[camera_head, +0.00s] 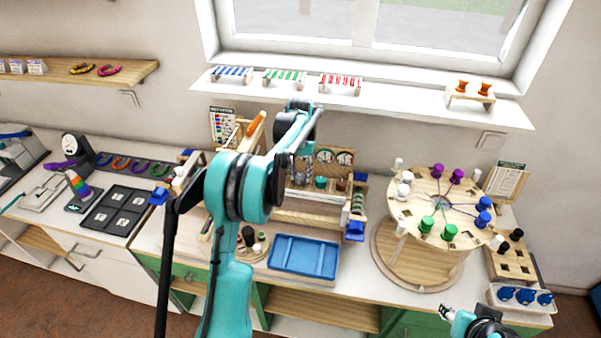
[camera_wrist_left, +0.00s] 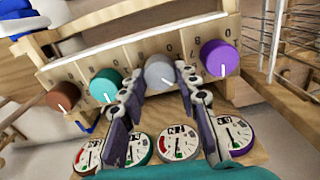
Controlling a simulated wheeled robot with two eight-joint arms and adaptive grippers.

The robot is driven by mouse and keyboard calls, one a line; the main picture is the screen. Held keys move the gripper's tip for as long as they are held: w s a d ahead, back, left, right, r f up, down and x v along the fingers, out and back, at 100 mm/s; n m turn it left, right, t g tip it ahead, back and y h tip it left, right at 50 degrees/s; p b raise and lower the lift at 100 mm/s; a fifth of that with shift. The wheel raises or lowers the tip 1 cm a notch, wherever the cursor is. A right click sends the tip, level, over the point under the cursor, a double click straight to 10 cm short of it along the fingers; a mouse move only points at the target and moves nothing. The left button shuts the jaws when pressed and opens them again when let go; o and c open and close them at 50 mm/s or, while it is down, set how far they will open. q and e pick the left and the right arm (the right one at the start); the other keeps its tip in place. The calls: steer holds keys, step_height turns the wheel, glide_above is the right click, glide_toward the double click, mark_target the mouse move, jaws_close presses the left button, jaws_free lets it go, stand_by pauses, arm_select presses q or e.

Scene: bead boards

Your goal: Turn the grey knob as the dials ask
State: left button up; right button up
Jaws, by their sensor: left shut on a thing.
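The grey knob (camera_wrist_left: 158,73) sits on a wooden panel between a teal knob (camera_wrist_left: 106,86) and a purple knob (camera_wrist_left: 219,58), in the left wrist view. A brown knob (camera_wrist_left: 61,95) is at the far end. My left gripper (camera_wrist_left: 158,84) has a finger on each side of the grey knob and is shut on it. A white pointer line shows on the knob. Round dials stand along the panel, including one dial (camera_wrist_left: 178,142) near the grey knob; their readings are too small to be sure of. In the head view my left arm partly hides the panel. My right gripper (camera_head: 446,312) shows at the bottom right edge.
A blue tray (camera_head: 304,272) lies in front of the panel. A round wooden stand (camera_head: 405,258) with coloured spools is to the right. A dark tray (camera_head: 100,222) and a scale are on the left counter. A window sill (camera_head: 400,107) holds small racks.

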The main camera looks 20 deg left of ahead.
mark_target(301, 176)
arm_select(q)
steer(key=shift+m, duration=0.6)
steer(key=o, duration=1.2)
steer(key=shift+c, duration=0.2)
step_height(301, 176, up, 12)
steer(key=shift+d, duration=0.1)
